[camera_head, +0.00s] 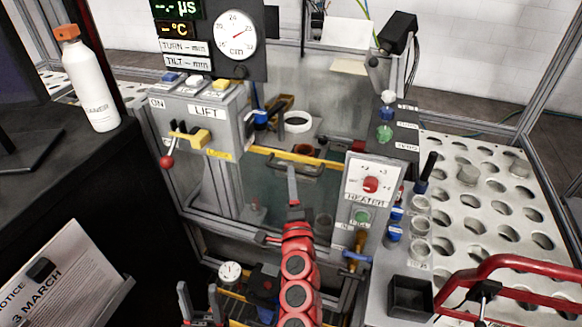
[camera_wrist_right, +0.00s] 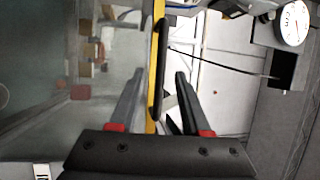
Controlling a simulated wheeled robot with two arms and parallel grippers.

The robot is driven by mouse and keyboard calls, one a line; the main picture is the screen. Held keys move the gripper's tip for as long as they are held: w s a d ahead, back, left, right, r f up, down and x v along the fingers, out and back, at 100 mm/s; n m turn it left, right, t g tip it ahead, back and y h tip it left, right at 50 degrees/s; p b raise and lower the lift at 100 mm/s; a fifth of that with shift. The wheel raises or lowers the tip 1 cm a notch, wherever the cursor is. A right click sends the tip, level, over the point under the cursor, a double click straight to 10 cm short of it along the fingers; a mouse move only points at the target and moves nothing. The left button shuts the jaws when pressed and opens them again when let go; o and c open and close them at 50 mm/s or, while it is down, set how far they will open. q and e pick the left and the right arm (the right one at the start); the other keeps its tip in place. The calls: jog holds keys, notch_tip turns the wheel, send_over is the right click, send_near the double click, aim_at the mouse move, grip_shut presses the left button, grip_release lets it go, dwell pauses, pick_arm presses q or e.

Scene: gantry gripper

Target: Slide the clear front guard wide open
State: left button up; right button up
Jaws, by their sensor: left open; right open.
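The clear front guard (camera_head: 262,187) is a see-through panel with a yellow top edge (camera_head: 265,152) and a dark bar handle (camera_head: 274,164). It stands across the front of the machine below the edge. My right gripper (camera_head: 292,178) is in front of the handle, partly seen edge-on. In the right wrist view, my open right gripper (camera_wrist_right: 160,73) has one finger on each side of the yellow edge and black handle (camera_wrist_right: 158,90), with gaps beside both fingers; contact cannot be told. The panel (camera_wrist_right: 50,70) fills the left there. My left gripper (camera_head: 199,292) is open, low at the bottom left, away from the guard.
A LIFT box (camera_head: 205,120) with a yellow lever stands left of the guard. A HEATER box (camera_head: 372,180) stands to its right. A perforated table (camera_head: 480,215) is at the right; a white bottle (camera_head: 90,85) stands on the dark counter at the left.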

jog(key=shift+x, duration=2.2)
jog(key=shift+d, duration=0.1)
grip_shut()
jog(key=shift+f, duration=0.1)
